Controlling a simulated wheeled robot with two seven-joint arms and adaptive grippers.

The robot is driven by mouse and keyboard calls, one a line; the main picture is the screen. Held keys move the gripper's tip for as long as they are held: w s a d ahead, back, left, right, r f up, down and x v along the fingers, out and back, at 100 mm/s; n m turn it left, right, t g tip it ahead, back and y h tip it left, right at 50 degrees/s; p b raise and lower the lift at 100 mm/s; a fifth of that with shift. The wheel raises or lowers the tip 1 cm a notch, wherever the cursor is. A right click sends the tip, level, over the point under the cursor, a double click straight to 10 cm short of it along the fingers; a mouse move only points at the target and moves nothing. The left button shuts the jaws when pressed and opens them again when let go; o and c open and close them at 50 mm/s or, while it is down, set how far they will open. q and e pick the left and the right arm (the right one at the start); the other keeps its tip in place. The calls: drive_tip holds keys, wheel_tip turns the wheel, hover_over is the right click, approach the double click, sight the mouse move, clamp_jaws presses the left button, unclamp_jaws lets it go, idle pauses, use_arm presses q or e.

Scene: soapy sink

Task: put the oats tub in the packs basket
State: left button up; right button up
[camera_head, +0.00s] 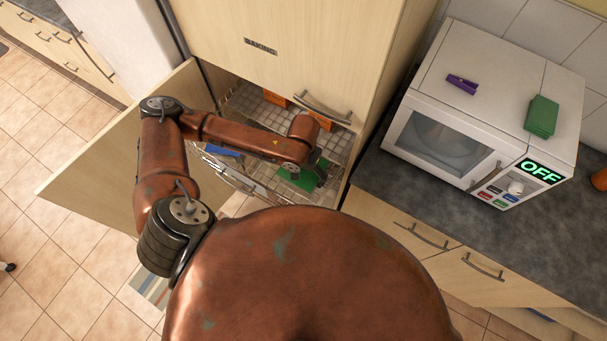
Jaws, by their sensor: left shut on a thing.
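My left gripper (321,171) is inside the open cabinet, at the pull-out wire basket (335,146), and points down. It is shut on a green item (298,179) at the basket's front; the fingers and arm partly cover it. I cannot tell for sure that this green item is the oats tub, as no label shows. I cannot tell whether it touches the basket floor. No basket label for packs can be read. My right gripper is out of view.
Orange boxes (275,98) stand at the back of the cabinet. A blue item (222,150) lies at the left under my arm. The open cabinet door (95,165) is left. A microwave (480,110) with a purple clip (462,84) and green block (541,117) is right.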

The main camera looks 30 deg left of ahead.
use_arm(q)
drive_tip(key=shift+f, duration=0.55)
drive_tip(key=o, duration=1.1)
drive_tip(key=shift+f, duration=0.1)
drive_tip(key=shift+o, duration=0.8)
wheel_tip(320, 180, up, 11)
drive_tip(key=shift+r+p, duration=0.2)
drive_tip(key=shift+p, duration=0.55)
drive_tip(key=shift+r, duration=0.4)
